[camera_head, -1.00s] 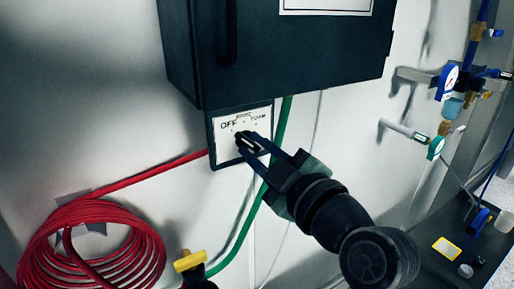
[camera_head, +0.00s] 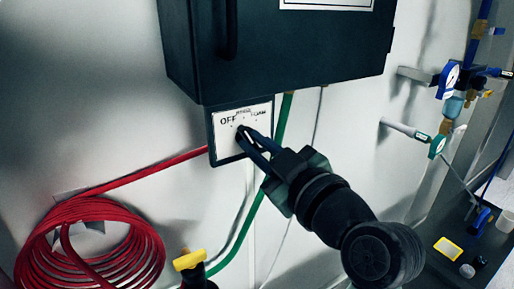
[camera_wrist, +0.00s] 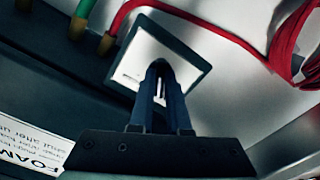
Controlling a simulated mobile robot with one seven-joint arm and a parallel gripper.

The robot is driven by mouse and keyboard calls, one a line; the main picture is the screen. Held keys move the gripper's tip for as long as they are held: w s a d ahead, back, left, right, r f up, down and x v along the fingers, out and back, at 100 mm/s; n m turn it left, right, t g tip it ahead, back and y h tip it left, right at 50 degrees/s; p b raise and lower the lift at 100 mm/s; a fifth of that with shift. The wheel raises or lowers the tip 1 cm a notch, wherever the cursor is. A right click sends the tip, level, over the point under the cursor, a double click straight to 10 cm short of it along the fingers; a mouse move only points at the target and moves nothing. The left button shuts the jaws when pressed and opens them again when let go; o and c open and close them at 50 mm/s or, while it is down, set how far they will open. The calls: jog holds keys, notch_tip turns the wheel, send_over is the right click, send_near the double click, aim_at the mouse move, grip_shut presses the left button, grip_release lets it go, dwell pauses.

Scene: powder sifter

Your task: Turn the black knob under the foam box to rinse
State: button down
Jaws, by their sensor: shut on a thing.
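The black knob (camera_head: 240,132) sits on a white panel (camera_head: 224,147) with a dark frame, under the dark foam box (camera_head: 300,50). The panel reads OFF at its left; the smaller labels at the top and right are blurred. My gripper (camera_head: 244,135) reaches in from the lower right, its fingers closed around the knob. The fingers hide most of the knob, so its exact pointing is hard to tell. In the wrist view, my gripper's fingers (camera_wrist: 160,82) meet in front of the panel (camera_wrist: 185,55), with the knob largely hidden between them.
A coiled red hose (camera_head: 90,245) hangs at the lower left. A green hose (camera_head: 245,225) runs down behind my gripper, near a yellow-handled valve (camera_head: 189,260). Gauges and pipes (camera_head: 450,82) are on the right wall. A dark bench (camera_head: 455,225) stands at the lower right.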

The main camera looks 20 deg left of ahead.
jog(key=m, duration=0.5)
jog(key=shift+m, duration=0.3)
dwell(0.4)
jog(key=c, duration=0.9)
grip_release()
jog(key=b+v, duration=0.4)
jog(key=v, duration=0.9)
